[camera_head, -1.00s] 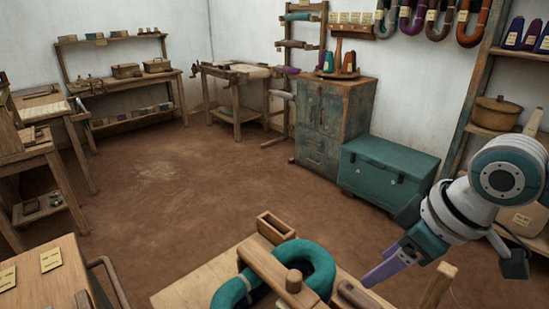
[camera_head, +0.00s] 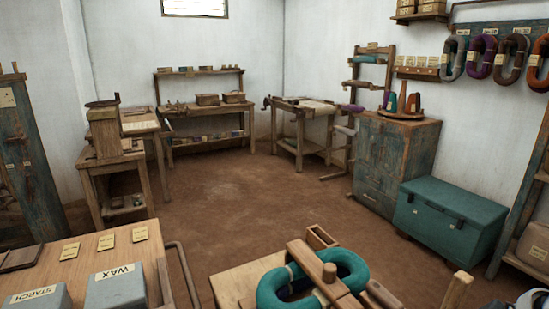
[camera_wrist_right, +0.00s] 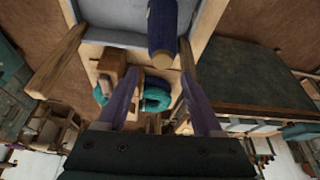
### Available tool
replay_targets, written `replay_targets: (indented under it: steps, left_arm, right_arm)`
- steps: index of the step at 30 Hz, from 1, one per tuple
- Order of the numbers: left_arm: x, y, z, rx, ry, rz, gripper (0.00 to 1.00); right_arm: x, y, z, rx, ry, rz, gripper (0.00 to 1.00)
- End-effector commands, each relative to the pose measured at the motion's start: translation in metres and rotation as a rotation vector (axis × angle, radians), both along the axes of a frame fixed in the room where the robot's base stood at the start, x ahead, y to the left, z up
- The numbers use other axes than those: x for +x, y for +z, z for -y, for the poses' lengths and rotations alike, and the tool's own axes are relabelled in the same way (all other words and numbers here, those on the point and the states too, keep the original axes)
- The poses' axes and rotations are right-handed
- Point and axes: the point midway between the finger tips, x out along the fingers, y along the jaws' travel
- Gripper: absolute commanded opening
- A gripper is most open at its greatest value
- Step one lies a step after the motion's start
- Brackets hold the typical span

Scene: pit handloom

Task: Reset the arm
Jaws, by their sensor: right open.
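My right gripper (camera_wrist_right: 161,78) shows in the right wrist view with its two purple fingers spread and nothing held between them. Beyond and between the fingers a teal yarn hank (camera_wrist_right: 157,92) and a wooden block (camera_wrist_right: 108,68) are visible. A dark blue cylinder with a wooden end (camera_wrist_right: 162,28) lies at the top of that view; its depth relative to the fingers is hard to tell. In the head view only a pale piece of my right arm shows at the bottom right corner, and its gripper is out of sight there. My left gripper is in neither view.
A wooden stand with the teal hank (camera_head: 345,268) is at the front in the head view. A table with WAX (camera_head: 116,290) and STARCH (camera_head: 40,298) boxes is at front left. A teal chest (camera_head: 447,217) stands at right. The middle floor (camera_head: 240,205) is clear.

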Motion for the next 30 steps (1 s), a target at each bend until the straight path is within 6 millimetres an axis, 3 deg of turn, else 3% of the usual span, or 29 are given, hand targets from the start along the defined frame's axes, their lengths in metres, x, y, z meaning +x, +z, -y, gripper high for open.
replay_targets:
  steps: [6, 12, 17, 21, 24, 30]
  left_arm:
    - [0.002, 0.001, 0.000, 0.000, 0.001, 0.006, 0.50]
    - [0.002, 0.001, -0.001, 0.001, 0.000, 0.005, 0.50]
    - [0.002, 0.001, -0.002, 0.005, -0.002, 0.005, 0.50]
    - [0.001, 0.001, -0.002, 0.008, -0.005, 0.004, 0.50]
    - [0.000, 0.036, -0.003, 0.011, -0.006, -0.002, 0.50]
    - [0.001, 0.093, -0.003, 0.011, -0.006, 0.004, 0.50]
  right_arm:
    - [-0.038, 0.002, -0.042, 0.016, 0.023, -0.012, 0.68]
    - [-0.075, 0.018, -0.063, 0.012, -0.032, -0.012, 0.68]
    - [-0.109, 0.038, -0.059, -0.016, -0.159, -0.024, 0.68]
    - [-0.142, 0.058, -0.039, -0.066, -0.320, -0.053, 0.68]
    - [-0.141, 0.095, -0.037, -0.075, -0.318, -0.050, 0.68]
    - [-0.140, 0.149, -0.038, -0.074, -0.314, -0.049, 0.68]
